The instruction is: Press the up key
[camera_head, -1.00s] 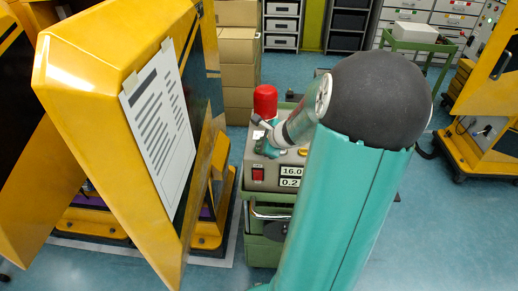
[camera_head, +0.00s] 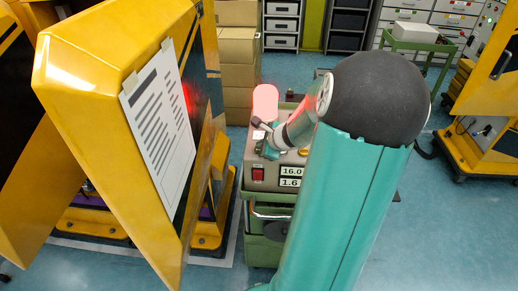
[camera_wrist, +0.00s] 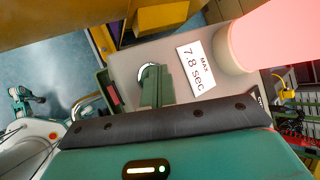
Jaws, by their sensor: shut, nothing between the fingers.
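A grey control box (camera_head: 272,181) stands on a green cart, with a red rocker switch (camera_head: 258,174) and two small displays (camera_head: 291,177) reading 16.0 and 1.6. The lamp (camera_head: 265,101) on its top glows pale red. My gripper (camera_head: 268,148) is shut and down at the top of the box, just in front of the lamp. In the wrist view my green fingertips (camera_wrist: 153,80) are over a round metal-rimmed part on the box top. The up key is not distinguishable; the fingers may cover it. A label (camera_wrist: 196,68) there reads "MAX 7.8 sec".
A large yellow cabinet (camera_head: 95,70) with a white notice sheet (camera_head: 160,125) stands close on the left. Cardboard boxes (camera_head: 237,60) are stacked behind the control box. Blue floor (camera_head: 450,230) is free on the right.

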